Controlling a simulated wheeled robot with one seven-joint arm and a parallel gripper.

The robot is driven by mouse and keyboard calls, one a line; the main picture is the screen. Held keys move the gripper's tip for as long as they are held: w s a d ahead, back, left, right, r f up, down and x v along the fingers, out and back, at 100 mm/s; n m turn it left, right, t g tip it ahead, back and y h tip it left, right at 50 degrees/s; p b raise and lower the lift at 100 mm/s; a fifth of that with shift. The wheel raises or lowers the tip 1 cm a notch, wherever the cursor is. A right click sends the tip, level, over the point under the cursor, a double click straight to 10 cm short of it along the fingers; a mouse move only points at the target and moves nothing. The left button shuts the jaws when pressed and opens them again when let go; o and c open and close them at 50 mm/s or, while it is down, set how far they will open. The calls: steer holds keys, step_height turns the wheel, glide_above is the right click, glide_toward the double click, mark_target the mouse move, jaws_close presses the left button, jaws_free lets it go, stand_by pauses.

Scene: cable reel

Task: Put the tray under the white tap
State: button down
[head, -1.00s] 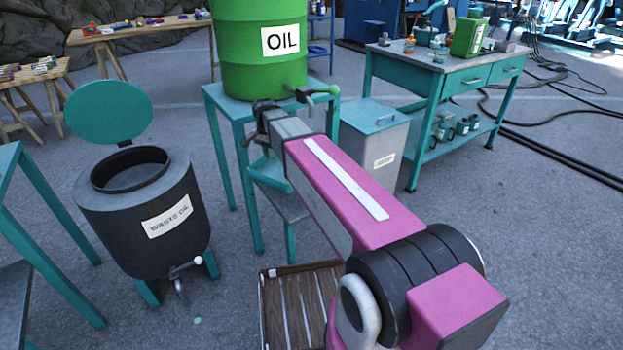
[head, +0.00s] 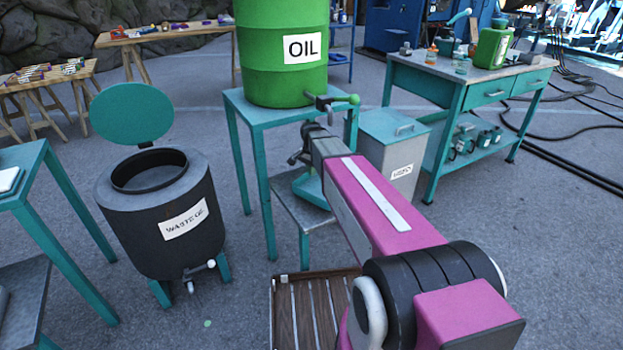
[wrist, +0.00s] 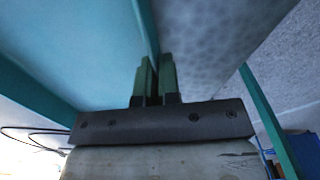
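The tray is teal and shows in the head view (head: 312,190), partly hidden by my arm, just below my gripper in front of the oil stand's lower shelf. My gripper (head: 300,146) is closed on its thin wall; in the wrist view the two green fingers (wrist: 155,80) stand close together with a teal edge between them. The tray's pale blue face (wrist: 80,50) fills the left of that view. The white tap (head: 200,270) has a white knob and sits low on the front of the dark waste oil drum (head: 150,222), left of my gripper.
A green oil barrel (head: 280,75) with a green-knobbed tap (head: 338,101) stands on a teal stand (head: 262,116). A lidded bin (head: 393,150) and a workbench (head: 430,75) are to the right. A teal table (head: 70,200) is left of the drum. A slatted wooden platform (head: 290,315) is in front.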

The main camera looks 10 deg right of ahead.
mark_target(312, 178)
steer(key=shift+f, duration=1.9)
steer(key=shift+f, duration=0.1)
steer(key=c, duration=1.3)
jaws_free()
steer(key=shift+c, duration=0.2)
step_height(312, 178, up, 12)
steer(key=shift+r, duration=0.15)
